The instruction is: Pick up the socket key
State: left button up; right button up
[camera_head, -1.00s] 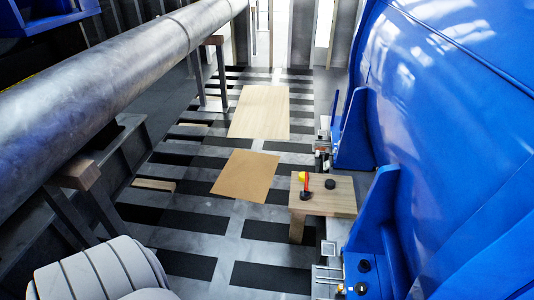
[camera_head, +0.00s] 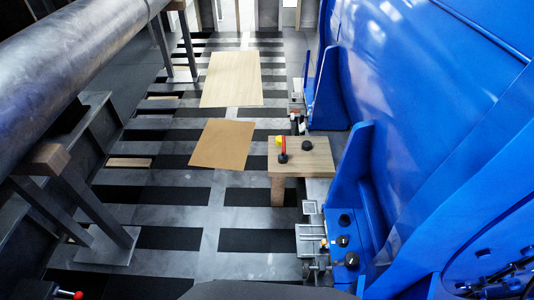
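A small wooden table (camera_head: 318,165) stands right of the middle, close to the large blue housing. A thin red upright piece (camera_head: 284,145) with a dark round foot (camera_head: 282,158) stands on it, with a yellow part (camera_head: 278,141) beside its top. A separate black round part (camera_head: 307,145) sits to its right. Which of these is the socket key I cannot tell for sure at this size. Neither of my grippers shows in the head view.
The large blue housing (camera_head: 420,110) fills the right side, with blue brackets (camera_head: 345,180) at its foot. A thick grey pipe (camera_head: 70,60) runs along the left on supports. Flat boards, one pale (camera_head: 231,79) and one brown (camera_head: 222,144), lie on the striped floor, otherwise mostly clear.

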aim_at(283, 158)
jog(key=k, duration=0.5)
jog(key=u, duration=0.7)
jog(key=i, duration=2.6)
jog(key=z, duration=3)
